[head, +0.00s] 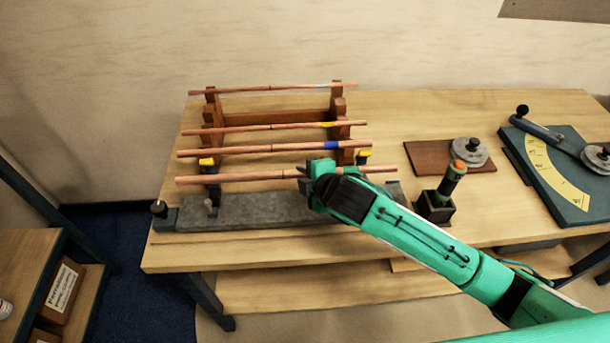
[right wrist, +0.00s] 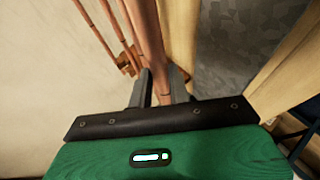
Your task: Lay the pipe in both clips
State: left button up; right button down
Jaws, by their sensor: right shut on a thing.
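A plain copper pipe (head: 240,177) runs left to right in front of the wooden rack. My right gripper (head: 310,174) is shut on it, right of its middle. In the right wrist view the pipe (right wrist: 146,38) passes between the two fingers (right wrist: 160,88). Two yellow-topped pieces, seemingly the clips, show just behind the pipe: a left one (head: 207,162) and a right one (head: 364,153). The pipe appears above the grey slab (head: 265,210); whether it touches either clip I cannot tell. My left gripper is out of view.
Three more copper pipes lie on the rack (head: 338,108) behind, one with a blue band (head: 332,145). An orange-topped tool (head: 452,180) stands in a dark block near my right arm. A brown board (head: 430,157) and a blue protractor bench (head: 565,180) are at right.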

jog(key=shift+f+b, duration=1.45)
jog(key=shift+f, duration=1.5)
jog(key=c, duration=1.2)
grip_release()
jog(key=shift+c, duration=0.2)
jog(key=shift+s, duration=0.1)
jog(key=b+v, duration=0.2)
jog(key=v, duration=1.1)
jog(key=shift+s+r, duration=0.2)
jog(key=shift+r, duration=0.1)
jog(key=shift+d, duration=0.1)
